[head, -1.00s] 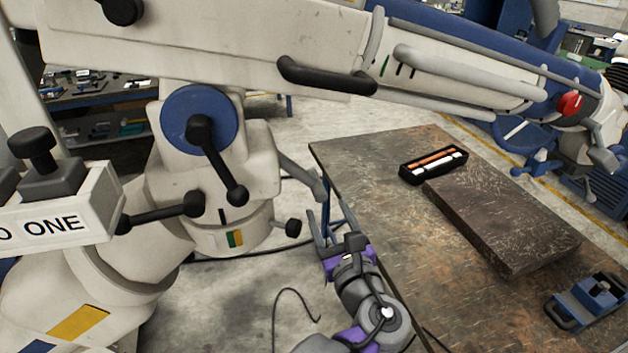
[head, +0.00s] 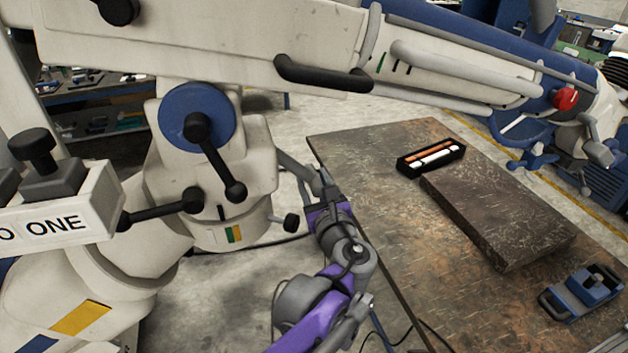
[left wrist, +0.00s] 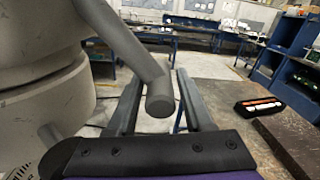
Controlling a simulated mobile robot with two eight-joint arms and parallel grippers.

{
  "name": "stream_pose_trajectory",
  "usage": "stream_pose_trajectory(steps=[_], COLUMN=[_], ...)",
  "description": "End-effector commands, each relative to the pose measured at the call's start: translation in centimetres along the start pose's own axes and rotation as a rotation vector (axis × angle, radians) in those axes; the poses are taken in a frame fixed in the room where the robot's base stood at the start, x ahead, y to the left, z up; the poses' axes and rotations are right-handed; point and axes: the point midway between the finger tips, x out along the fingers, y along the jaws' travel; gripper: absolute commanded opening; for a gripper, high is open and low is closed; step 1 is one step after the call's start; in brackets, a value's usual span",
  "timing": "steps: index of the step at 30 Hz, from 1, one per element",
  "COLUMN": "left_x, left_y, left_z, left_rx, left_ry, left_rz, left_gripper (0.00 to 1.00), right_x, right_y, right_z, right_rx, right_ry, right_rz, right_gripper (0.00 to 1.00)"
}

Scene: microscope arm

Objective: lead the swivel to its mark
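The microscope arm's swivel (head: 255,165) is a cream housing on a round collar (head: 210,238). A short black line (head: 221,213) on the housing stands left of the green and yellow stripes (head: 233,234) on the collar. A grey lever (head: 295,169) sticks out from the swivel's right side. My left gripper (head: 318,187) is at the lever's end. In the left wrist view, the lever's round tip (left wrist: 160,98) lies between the two open fingers of the gripper (left wrist: 162,105), with gaps on both sides. My right gripper is not in view.
A worn table (head: 370,150) stands to the right, carrying a dark slab (head: 500,215), a black tray (head: 432,157) with orange and white sticks, and a blue clamp-like tool (head: 585,295).

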Motion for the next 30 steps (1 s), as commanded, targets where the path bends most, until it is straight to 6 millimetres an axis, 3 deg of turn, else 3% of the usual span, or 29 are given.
stream_pose_trajectory(steps=[1, 8, 30], left_x=[-0.02, -0.03, -0.03], left_y=[-0.04, -0.13, -0.35], left_z=[0.0, 0.03, 0.16], left_rx=[0.0, 0.001, 0.004], left_ry=[0.0, 0.0, -0.002], left_rz=[-0.001, -0.003, -0.008], left_gripper=[0.39, 0.0, 0.0], right_x=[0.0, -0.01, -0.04], right_y=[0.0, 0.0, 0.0], right_z=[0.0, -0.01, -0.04], right_rx=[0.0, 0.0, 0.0], right_ry=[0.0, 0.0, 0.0], right_rz=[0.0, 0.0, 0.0], right_gripper=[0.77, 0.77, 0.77])
